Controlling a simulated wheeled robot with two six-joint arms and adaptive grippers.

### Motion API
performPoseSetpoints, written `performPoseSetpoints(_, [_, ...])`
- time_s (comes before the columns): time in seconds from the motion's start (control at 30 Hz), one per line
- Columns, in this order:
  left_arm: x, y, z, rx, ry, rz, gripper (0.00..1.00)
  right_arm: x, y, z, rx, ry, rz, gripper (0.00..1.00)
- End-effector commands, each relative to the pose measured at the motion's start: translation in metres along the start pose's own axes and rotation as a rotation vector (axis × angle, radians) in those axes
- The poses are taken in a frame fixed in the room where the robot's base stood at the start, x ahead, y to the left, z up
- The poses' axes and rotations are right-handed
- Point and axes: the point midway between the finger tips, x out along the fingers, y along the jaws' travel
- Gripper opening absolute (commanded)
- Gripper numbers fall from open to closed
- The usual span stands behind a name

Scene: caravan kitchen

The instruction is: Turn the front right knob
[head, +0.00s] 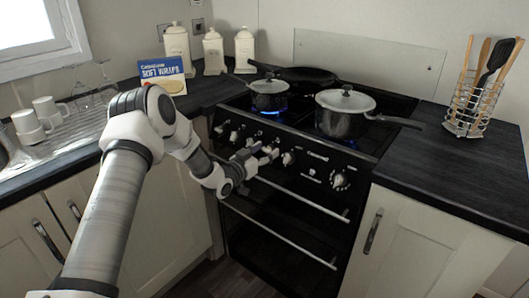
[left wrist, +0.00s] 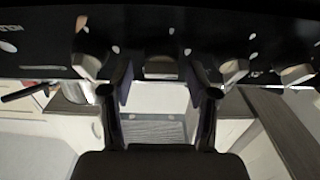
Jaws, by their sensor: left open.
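The black cooker's front panel (head: 315,172) carries a row of pale-and-dark knobs, including one knob (head: 288,158) just right of my gripper and a larger one (head: 340,180) at the right end. I cannot tell by marking which is the front right knob. My left gripper (head: 262,156) is open at the panel, in front of the middle knobs and partly hiding them. In the left wrist view its two fingers (left wrist: 160,88) are spread, with one knob (left wrist: 160,67) between and beyond the tips. Contact cannot be told. My right gripper is not in view.
A small lidded pot (head: 269,97) stands over a blue flame at the left. A larger lidded pot (head: 343,122) with a long handle stands at the right. Oven handles (head: 290,245) project below the panel. The right worktop (head: 455,175) is mostly clear.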

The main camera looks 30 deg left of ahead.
Motion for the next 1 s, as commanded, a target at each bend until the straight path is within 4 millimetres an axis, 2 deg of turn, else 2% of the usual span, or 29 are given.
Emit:
performPoseSetpoints(0.03, [0.000, 0.000, 0.000, 0.000, 0.000, -0.001, 0.59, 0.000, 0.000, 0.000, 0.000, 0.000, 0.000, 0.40])
performPoseSetpoints(0.07, [0.000, 0.000, 0.000, 0.000, 0.000, -0.001, 0.52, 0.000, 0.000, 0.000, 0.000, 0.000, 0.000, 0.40])
performPoseSetpoints(0.2, [0.000, 0.000, 0.000, 0.000, -0.001, -0.001, 0.03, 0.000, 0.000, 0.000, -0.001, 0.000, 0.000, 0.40])
performPoseSetpoints(0.23, [0.000, 0.000, 0.000, 0.000, -0.001, -0.001, 0.00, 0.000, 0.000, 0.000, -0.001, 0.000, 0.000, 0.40])
performPoseSetpoints(0.67, [0.000, -0.001, -0.001, 0.039, 0.001, 0.016, 0.00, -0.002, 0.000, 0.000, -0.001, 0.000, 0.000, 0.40])
performPoseSetpoints(1.0, [0.000, -0.002, -0.003, 0.226, 0.003, 0.102, 0.00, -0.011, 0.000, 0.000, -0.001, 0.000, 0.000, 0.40])
